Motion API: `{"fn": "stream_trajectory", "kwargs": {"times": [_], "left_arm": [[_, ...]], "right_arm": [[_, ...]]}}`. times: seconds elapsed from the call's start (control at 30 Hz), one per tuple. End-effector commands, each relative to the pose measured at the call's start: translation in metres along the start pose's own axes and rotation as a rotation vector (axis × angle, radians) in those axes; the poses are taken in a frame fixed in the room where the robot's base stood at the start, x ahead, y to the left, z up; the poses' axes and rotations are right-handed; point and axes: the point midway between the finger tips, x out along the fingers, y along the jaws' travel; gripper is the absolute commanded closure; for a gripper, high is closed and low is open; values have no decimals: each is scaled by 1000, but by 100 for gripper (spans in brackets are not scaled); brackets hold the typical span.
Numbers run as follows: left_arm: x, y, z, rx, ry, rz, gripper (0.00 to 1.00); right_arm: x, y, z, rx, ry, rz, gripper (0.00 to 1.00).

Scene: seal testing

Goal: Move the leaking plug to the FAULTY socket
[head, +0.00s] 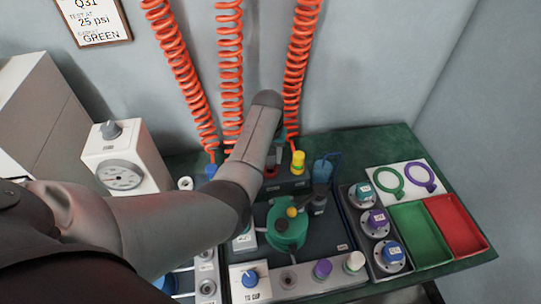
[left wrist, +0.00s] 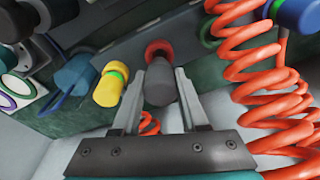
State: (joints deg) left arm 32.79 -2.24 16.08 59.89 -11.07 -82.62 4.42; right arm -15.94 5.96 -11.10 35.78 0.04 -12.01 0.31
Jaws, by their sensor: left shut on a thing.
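My left gripper (left wrist: 161,74) is shut on a dark grey plug (left wrist: 160,88), one finger on each side of it in the left wrist view. A red ring (left wrist: 159,48) shows at the plug's far end, by the rear panel. In the head view my left forearm hides most of this gripper, and the red part (head: 271,171) shows just below it. I cannot tell whether the plug is seated or just clear of the panel. No label reading FAULTY is legible. My right gripper is not in view.
A yellow plug (head: 298,161) stands close right of my gripper, with a blue fitting (head: 322,170) beyond it. Orange coiled hoses (head: 298,70) hang behind. A green round device (head: 287,226) stands in front. Green (head: 420,236) and red trays (head: 458,225) lie at the right.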

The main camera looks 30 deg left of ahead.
Motion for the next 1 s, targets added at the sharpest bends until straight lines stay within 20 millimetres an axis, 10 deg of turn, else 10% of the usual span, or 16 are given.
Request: {"fn": "stream_trajectory", "kwargs": {"times": [1.0], "left_arm": [[1, 0, -1, 0, 2, -1, 100]], "right_arm": [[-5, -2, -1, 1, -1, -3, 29]]}}
